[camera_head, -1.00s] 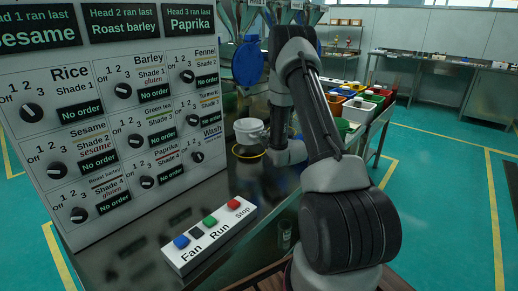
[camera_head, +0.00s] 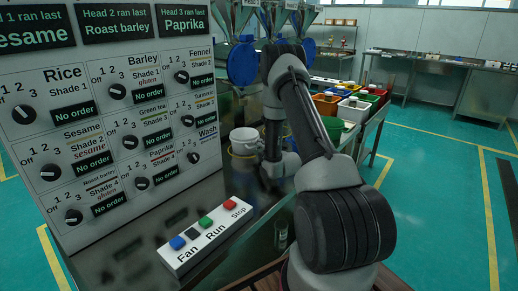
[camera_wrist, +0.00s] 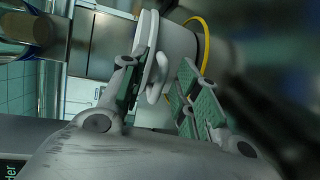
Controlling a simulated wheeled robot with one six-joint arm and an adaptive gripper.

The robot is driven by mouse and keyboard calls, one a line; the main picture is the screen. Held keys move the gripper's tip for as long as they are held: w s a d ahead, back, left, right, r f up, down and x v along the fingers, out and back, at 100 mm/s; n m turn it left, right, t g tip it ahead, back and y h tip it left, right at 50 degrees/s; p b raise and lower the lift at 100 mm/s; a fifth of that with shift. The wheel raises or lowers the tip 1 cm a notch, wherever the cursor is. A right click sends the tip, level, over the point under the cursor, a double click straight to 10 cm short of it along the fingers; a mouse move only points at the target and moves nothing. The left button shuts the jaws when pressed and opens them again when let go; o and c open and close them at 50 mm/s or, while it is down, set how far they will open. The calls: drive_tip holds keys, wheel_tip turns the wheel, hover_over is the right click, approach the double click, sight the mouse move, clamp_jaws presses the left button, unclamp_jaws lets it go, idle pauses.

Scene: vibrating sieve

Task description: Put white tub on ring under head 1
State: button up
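The white tub (camera_head: 244,138) stands upright at the yellow ring (camera_head: 234,153) on the dark metal bench, below the machine heads. In the wrist view, the tub (camera_wrist: 178,48) has its rim and handle (camera_wrist: 156,91) towards my gripper (camera_wrist: 165,95), and the yellow ring (camera_wrist: 206,42) curves behind it. My gripper's fingers are apart, one on each side of the handle, with a visible gap on at least one side. In the head view, my arm and gripper are right of the tub; the fingertips are hidden there. I cannot tell whether the tub is fully seated.
The control panel (camera_head: 110,110) with knobs stands on the left. A button box (camera_head: 207,234) lies on the bench in front of it. Blue round lids (camera_head: 242,64) hang above the tub. Coloured bins (camera_head: 355,108) stand on a table to the right.

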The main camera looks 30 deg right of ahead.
drive_tip(key=shift+s, duration=0.1)
drive_tip(key=s, duration=0.3)
drive_tip(key=s+r, duration=0.1)
drive_tip(key=s, duration=0.3)
drive_tip(key=s+r, duration=0.1)
drive_tip(key=s, duration=0.3)
drive_tip(key=shift+a, duration=0.25)
drive_tip(key=shift+a+r, duration=0.1)
drive_tip(key=shift+r, duration=0.2)
wheel_tip(320, 180, up, 11)
drive_tip(key=a+m+g, duration=0.3)
drive_tip(key=m, duration=0.1)
drive_tip(key=s+a+r+m+g, duration=0.35)
drive_tip(key=s+r+m, duration=0.2)
drive_tip(key=r, duration=0.35)
drive_tip(key=s+a+r+m+g, duration=0.1)
drive_tip(key=s+a+r+m, duration=0.1)
drive_tip(key=s, duration=0.7)
drive_tip(key=s+a+r+m+g, duration=0.2)
drive_tip(key=s+a+m, duration=0.1)
drive_tip(key=s, duration=0.7)
drive_tip(key=s+a+r+m+g, duration=0.2)
drive_tip(key=s+a+r+m, duration=0.1)
drive_tip(key=s, duration=0.6)
drive_tip(key=shift+s+a+y, duration=0.25)
drive_tip(key=shift+a+y, duration=0.15)
drive_tip(key=shift+a, duration=0.4)
